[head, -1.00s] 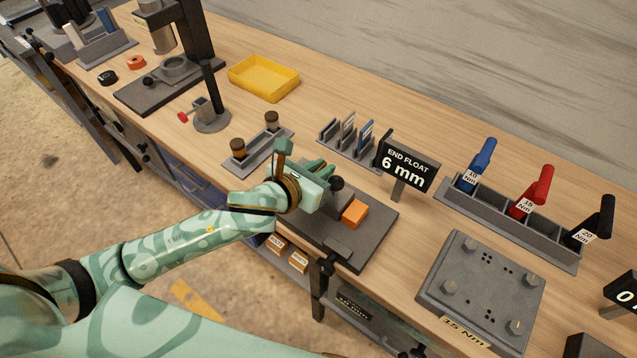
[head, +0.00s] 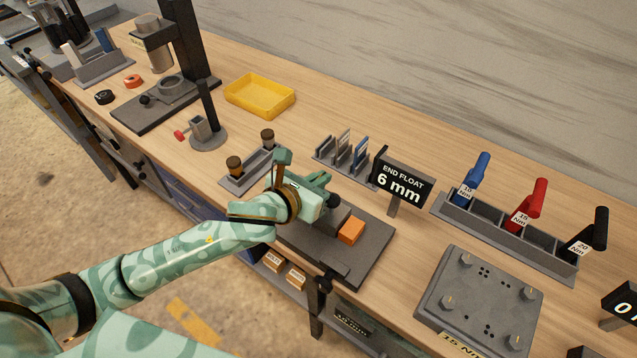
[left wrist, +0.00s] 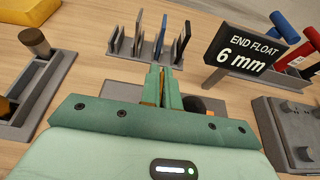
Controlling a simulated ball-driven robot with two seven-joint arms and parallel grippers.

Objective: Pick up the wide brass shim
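My left gripper (head: 322,180) is over the dark fixture plate, in front of a grey slotted rack (head: 328,157) of thin upright plates. In the left wrist view its two green fingers (left wrist: 163,87) are close together and point toward the rack (left wrist: 118,50). Tan strips show along the fingers; I cannot tell whether anything thin is between them. The rack's plates include a pale one (left wrist: 138,36), a blue one (left wrist: 160,36) and dark ones. I cannot make out which, if any, is the wide brass shim. My right gripper is not in view.
An "END FLOAT 6 mm" sign (head: 401,184) stands right of the rack. An orange block (head: 351,231) sits on the dark plate (head: 372,250). A holder with two brown-capped pieces (head: 240,181) is at left. Bench between the yellow tray (head: 260,96) and rack is clear.

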